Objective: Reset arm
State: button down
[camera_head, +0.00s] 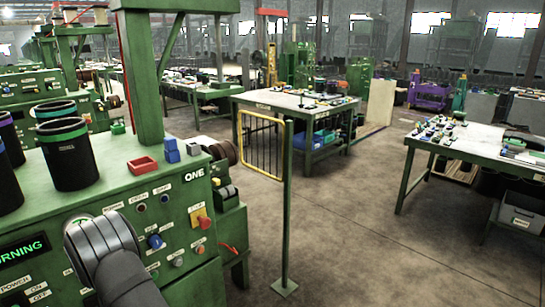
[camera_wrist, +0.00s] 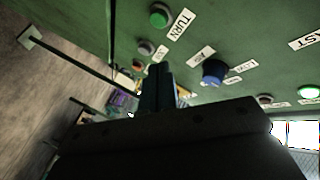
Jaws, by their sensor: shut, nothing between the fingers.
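My gripper (camera_wrist: 158,88) shows in the wrist view as dark narrow fingers held together, with nothing between them. It points at the green machine panel (camera_wrist: 100,18), close to a blue knob (camera_wrist: 214,72) and a green button (camera_wrist: 160,14). In the head view, my dark grey arm is at the lower left in front of the panel; the fingertips cannot be made out there. The green machine (camera_head: 130,195) carries a blue knob (camera_head: 156,241), a yellow plate with a red switch (camera_head: 201,217) and several labelled buttons.
Black cylinders (camera_head: 70,160) with coloured bands stand on the machine top. A red tray (camera_head: 143,165) and blue blocks (camera_head: 171,150) sit near its edge. A green post (camera_head: 287,200) with a yellow gate (camera_head: 258,143) stands to the right. Open floor (camera_head: 370,240) lies beyond.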

jog(key=s+a+r+n+g+y, duration=0.1)
jog(key=s+a+r+n+y, duration=0.1)
jog(key=a+r+n+y, duration=0.3)
jog(key=s+a+r+n+g+y, duration=0.2)
jog(key=a+r+n+y, duration=0.2)
jog(key=a+n, duration=0.3)
jog(key=r+n, duration=0.1)
jog(key=n, duration=0.2)
jog(key=shift+s+a+r+n+y, duration=0.3)
jog(key=shift+a+n+y, duration=0.1)
dwell(3.7)
jog(key=w+d+f+m+t+h, duration=0.1)
jog(key=w+d+f+m+h, duration=0.1)
jog(key=d+f+m+h, duration=0.3)
jog(key=w+d+f+m+t+h, duration=0.2)
jog(key=d+f+m+h, duration=0.2)
jog(key=d+m, duration=0.4)
jog(key=shift+w+f+m+h, duration=0.35)
jog(key=shift+f+m, duration=0.5)
jog(key=shift+m, duration=0.65)
jog(key=shift+a, duration=0.1)
